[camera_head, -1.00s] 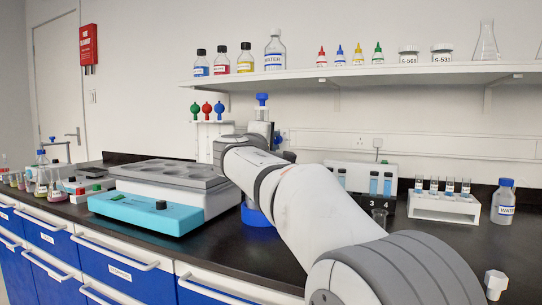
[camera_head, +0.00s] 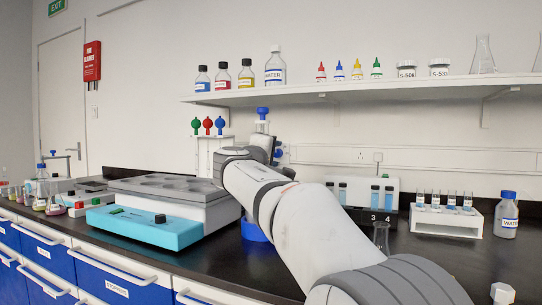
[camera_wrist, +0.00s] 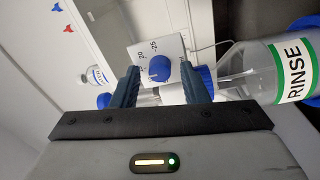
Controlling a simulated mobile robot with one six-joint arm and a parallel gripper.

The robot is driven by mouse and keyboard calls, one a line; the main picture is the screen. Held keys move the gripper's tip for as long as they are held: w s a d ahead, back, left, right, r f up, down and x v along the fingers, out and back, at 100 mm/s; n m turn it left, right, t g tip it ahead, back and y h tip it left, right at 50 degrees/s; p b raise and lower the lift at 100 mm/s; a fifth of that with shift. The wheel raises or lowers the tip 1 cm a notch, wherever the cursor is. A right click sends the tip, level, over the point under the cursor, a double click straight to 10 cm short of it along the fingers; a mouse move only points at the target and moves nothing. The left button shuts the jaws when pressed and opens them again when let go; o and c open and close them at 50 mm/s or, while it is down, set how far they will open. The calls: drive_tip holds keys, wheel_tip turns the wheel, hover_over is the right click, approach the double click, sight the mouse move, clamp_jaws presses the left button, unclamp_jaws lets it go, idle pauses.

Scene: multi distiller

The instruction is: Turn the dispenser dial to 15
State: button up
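The blue dispenser dial (camera_wrist: 159,68) shows in the wrist view on a white plate (camera_wrist: 172,45) marked with numbers, 20 and 25 among them. I cannot read its setting. My gripper (camera_wrist: 160,69) is open, with one dark finger on each side of the dial and visible gaps between. The bottle labelled RINSE (camera_wrist: 268,68) lies sideways in the picture, its blue cap partly behind the right finger.
A teal-fronted device (camera_head: 145,227) stands left of my arm. A rack (camera_head: 445,220) of vials and a water bottle (camera_head: 507,215) stand at the right. A flask (camera_head: 381,237) is close to my arm. The shelf (camera_head: 400,88) holds bottles overhead.

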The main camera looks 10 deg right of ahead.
drive_tip(key=shift+o, duration=0.2)
drive_tip(key=v, duration=0.8)
drive_tip(key=shift+p, duration=0.35)
